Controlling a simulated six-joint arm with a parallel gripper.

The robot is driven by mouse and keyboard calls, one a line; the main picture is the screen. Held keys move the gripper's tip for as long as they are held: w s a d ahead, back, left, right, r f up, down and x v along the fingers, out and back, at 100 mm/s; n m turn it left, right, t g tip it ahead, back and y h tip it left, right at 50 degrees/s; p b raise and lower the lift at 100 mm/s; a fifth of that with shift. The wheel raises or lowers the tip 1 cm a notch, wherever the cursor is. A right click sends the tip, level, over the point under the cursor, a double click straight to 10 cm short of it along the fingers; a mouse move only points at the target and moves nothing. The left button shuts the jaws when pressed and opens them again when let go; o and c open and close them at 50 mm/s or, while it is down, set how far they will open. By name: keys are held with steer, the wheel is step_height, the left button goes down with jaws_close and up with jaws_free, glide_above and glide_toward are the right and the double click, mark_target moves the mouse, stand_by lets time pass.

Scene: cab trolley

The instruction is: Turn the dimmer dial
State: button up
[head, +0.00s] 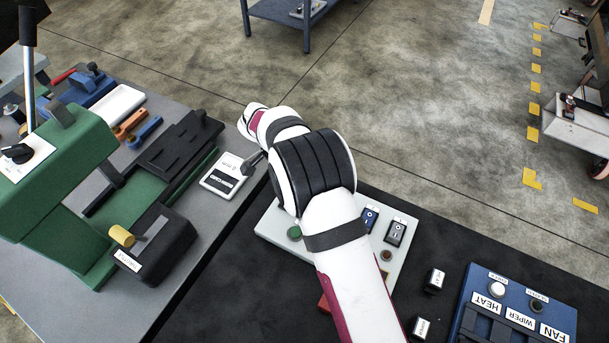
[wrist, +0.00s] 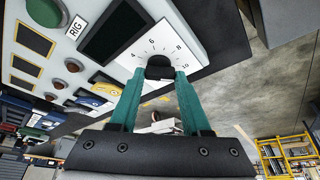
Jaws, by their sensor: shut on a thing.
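The dimmer dial (wrist: 160,65) is a black knob on a white plate (wrist: 178,38) printed with numbers, of which 4, 6, 8 and 10 show. My gripper (wrist: 158,76) has its teal fingers on both sides of the knob and is shut on it. The fingertips cover parts of the knob, and I cannot make out a pointer. In the head view my white arm hides the gripper and the dial.
In the head view, a grey switch panel (head: 275,218) lies under my arm, a blue box (head: 522,292) at right, green machine (head: 62,165) at left.

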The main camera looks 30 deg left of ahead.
jaws_close()
